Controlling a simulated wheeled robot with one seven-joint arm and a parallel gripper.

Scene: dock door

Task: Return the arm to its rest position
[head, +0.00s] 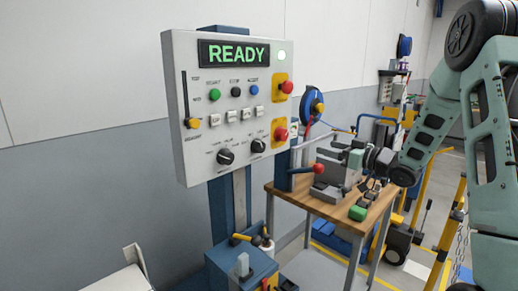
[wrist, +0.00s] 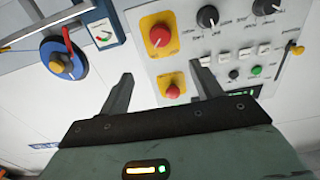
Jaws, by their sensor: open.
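My gripper (wrist: 160,70) is open, with nothing between its two dark fingers in the wrist view. The grey control panel (head: 183,70) lies beyond the fingertips and appears upside down in the wrist view (wrist: 222,38). I cannot tell how large the gap to the panel is, but the fingers do not visibly grip any control. In the head view my arm (head: 425,130) comes in from the right and reaches left, bent, across the workbench area. The gripper's fingers are hard to make out there.
The panel's display (head: 233,53) reads READY. Two red buttons (head: 286,87) (head: 281,133) stick out on its right side. A wooden-topped workbench (head: 290,190) stands right of the panel. A blue reel (head: 312,103) hangs on the wall; yellow posts (head: 447,230) stand at right.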

